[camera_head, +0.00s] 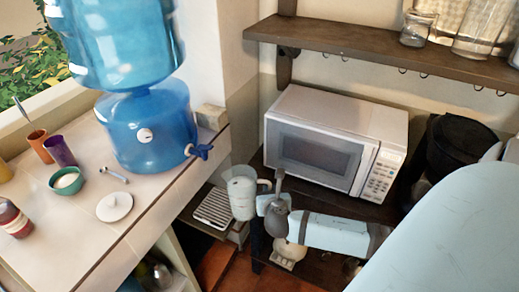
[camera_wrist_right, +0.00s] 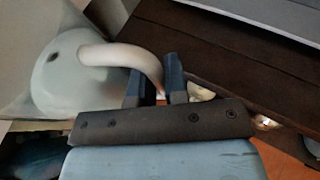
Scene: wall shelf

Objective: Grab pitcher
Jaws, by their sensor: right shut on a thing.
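The pitcher (camera_head: 241,196) is pale and translucent with a curved white handle. In the head view it appears upright, left of the microwave and beside the counter's edge. My right gripper (camera_head: 271,190) comes in from the right and is shut on the pitcher's handle. In the right wrist view the pitcher (camera_wrist_right: 65,78) fills the left side, and its handle curves down between the dark fingers of my right gripper (camera_wrist_right: 157,82). Whether the pitcher's base touches anything is unclear. My left gripper is not in view.
A microwave (camera_head: 336,139) stands on a dark low shelf right behind my right gripper. A wall shelf (camera_head: 350,46) with glass jars runs above. The tiled counter (camera_head: 150,215) at left holds a blue water dispenser (camera_head: 150,125), cups and a bowl. A slatted tray (camera_head: 214,208) lies beside the pitcher.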

